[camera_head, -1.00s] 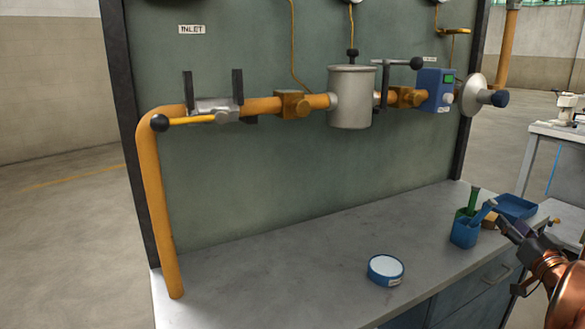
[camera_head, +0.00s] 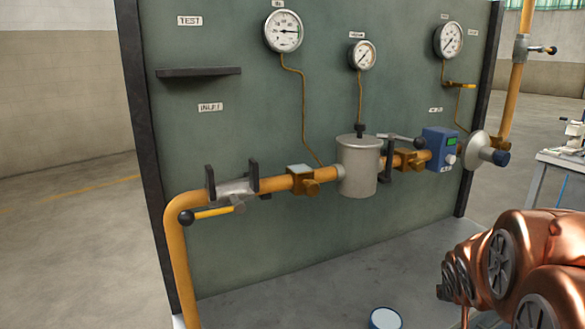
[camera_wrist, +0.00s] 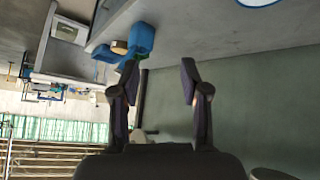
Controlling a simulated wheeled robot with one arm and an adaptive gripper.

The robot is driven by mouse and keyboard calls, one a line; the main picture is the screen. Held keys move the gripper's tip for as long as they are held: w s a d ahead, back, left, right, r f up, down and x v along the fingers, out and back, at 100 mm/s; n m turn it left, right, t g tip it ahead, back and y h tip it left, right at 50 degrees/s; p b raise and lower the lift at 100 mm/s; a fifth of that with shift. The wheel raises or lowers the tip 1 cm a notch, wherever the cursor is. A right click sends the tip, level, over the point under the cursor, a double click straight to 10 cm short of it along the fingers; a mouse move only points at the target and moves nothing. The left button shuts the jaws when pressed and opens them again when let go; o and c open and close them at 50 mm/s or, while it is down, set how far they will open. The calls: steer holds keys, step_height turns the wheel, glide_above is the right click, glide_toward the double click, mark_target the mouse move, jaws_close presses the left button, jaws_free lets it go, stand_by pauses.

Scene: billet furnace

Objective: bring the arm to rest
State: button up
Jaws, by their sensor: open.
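My copper-coloured arm (camera_head: 510,265) fills the lower right of the head view, folded and close to the camera. My gripper is outside that view. In the wrist view my gripper (camera_wrist: 157,75) shows two dark fingers spread apart with nothing between them. The wrist picture is turned over, with the bench at its top. The fingers are near the bench and the green panel, and do not visibly touch anything.
A green panel (camera_head: 270,110) carries a yellow pipe, a grey filter pot (camera_head: 358,168), a blue meter (camera_head: 438,148) and gauges. A white-topped round tin (camera_head: 385,318) is on the bench. A blue cup (camera_wrist: 141,38) shows in the wrist view. Floor at the left is free.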

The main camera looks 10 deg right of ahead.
steer(key=s+a+r+n+g+y+p, duration=0.2)
steer(key=s+a+r+g+p, duration=0.1)
steer(key=s+a, duration=0.9)
steer(key=s+a+r+n+g+y+p, duration=0.3)
steer(key=s+a+g+p, duration=0.2)
steer(key=s+a, duration=0.6)
steer(key=shift+s+a+r+p, duration=0.2)
steer(key=shift+s+a+p, duration=0.15)
steer(key=shift+a+p, duration=0.35)
